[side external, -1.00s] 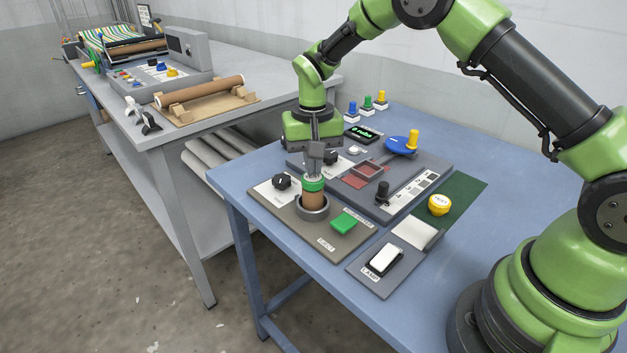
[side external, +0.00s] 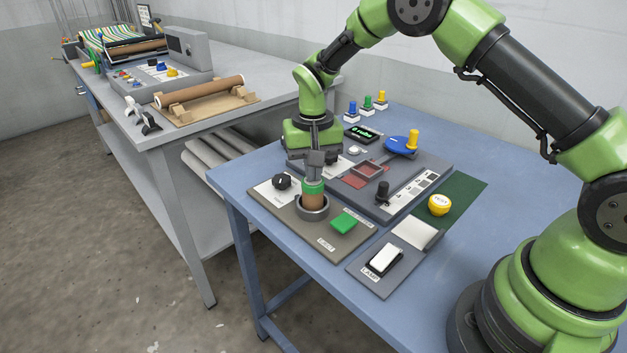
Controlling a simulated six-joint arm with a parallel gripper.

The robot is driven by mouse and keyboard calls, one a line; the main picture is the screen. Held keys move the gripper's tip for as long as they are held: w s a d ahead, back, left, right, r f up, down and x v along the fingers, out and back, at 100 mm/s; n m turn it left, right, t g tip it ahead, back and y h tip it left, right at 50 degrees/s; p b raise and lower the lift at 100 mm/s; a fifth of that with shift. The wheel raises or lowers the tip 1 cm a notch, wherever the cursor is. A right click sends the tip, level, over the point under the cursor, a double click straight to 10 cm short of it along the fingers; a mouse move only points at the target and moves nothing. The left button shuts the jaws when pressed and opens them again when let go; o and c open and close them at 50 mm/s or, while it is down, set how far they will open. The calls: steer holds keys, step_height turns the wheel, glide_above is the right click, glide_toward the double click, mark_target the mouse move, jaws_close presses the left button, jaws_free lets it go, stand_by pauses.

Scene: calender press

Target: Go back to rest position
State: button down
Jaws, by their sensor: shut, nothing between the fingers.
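My gripper (side external: 315,164) points down over the left front part of the blue table. Its fingers are shut and empty. The fingertips are just above a brown cylinder with a green top (side external: 313,194), which stands upright in a grey ring (side external: 312,209) on the eject panel (side external: 333,232). A small gap seems to lie between the fingertips and the green top, but I cannot tell exactly. My gripper hides part of the grey control panel behind it.
The eject panel also has a black knob (side external: 281,182) and a green button (side external: 344,222). A grey bench (side external: 160,137) is at left.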

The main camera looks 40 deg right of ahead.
steer(key=shift+r, duration=0.1)
steer(key=shift+r, duration=3.45)
steer(key=shift+r, duration=0.15)
steer(key=s+r+n+t+y, duration=0.1)
steer(key=s+r+t, duration=0.2)
steer(key=s+r, duration=0.85)
steer(key=s+a+r+t, duration=0.1)
steer(key=s+t, duration=0.1)
steer(key=s, duration=0.4)
steer(key=s+r+n+t+y, duration=0.1)
steer(key=s+r+t, duration=0.1)
steer(key=s, duration=0.5)
steer(key=shift+s+a, duration=0.3)
steer(key=shift+a, duration=0.05)
